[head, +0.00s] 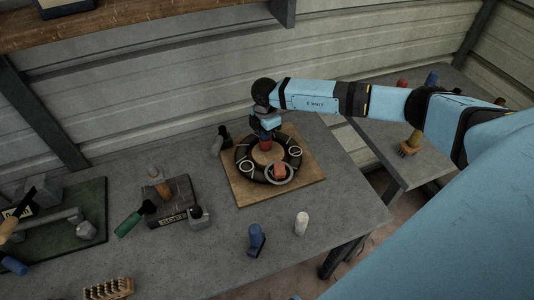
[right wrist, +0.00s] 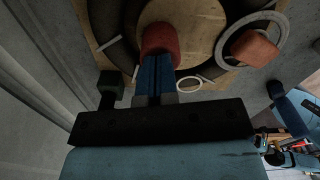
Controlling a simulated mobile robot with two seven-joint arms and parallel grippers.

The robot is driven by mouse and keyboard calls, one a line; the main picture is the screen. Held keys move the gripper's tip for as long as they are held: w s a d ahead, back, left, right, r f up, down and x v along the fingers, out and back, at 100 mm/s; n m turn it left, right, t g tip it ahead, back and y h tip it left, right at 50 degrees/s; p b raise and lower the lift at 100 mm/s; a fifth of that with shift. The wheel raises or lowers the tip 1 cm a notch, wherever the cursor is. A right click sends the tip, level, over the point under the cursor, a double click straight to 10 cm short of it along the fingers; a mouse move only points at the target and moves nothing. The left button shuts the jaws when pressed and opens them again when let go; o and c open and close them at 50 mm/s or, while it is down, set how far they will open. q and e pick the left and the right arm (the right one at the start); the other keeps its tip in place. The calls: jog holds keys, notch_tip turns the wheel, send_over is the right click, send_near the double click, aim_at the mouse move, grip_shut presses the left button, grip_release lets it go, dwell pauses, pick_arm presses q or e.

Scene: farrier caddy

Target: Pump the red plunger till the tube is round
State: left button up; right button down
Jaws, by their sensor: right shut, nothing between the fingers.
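The black tube (head: 242,165) lies as a ring on a square wooden board (head: 308,188), with white bands around it. It looks roughly round, but its far side is partly hidden by my arm. The red plunger (head: 265,146) stands at the ring's far inner side; it also shows in the right wrist view (right wrist: 160,40). My right gripper (head: 266,134) is shut and empty, pointing down with its blue fingers (right wrist: 154,72) at the plunger's top. They seem to touch it, but I cannot tell for sure. A second red piece (head: 279,170) sits in a grey ring at the near side. My left gripper is out of view.
A dark block with a tan-handled tool (head: 160,182), a green-handled tool (head: 130,222) and a green mat (head: 90,200) lie left. A blue piece (head: 256,240) and a white piece (head: 301,223) stand in front. A brush (head: 108,289) lies at the near edge.

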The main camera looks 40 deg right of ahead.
jog(key=shift+f, duration=0.6)
jog(key=shift+r, duration=0.15)
jog(key=shift+r+p, duration=1.25)
jog(key=shift+r, duration=0.4)
jog(key=shift+r+p, duration=1.9)
jog(key=shift+r, duration=0.65)
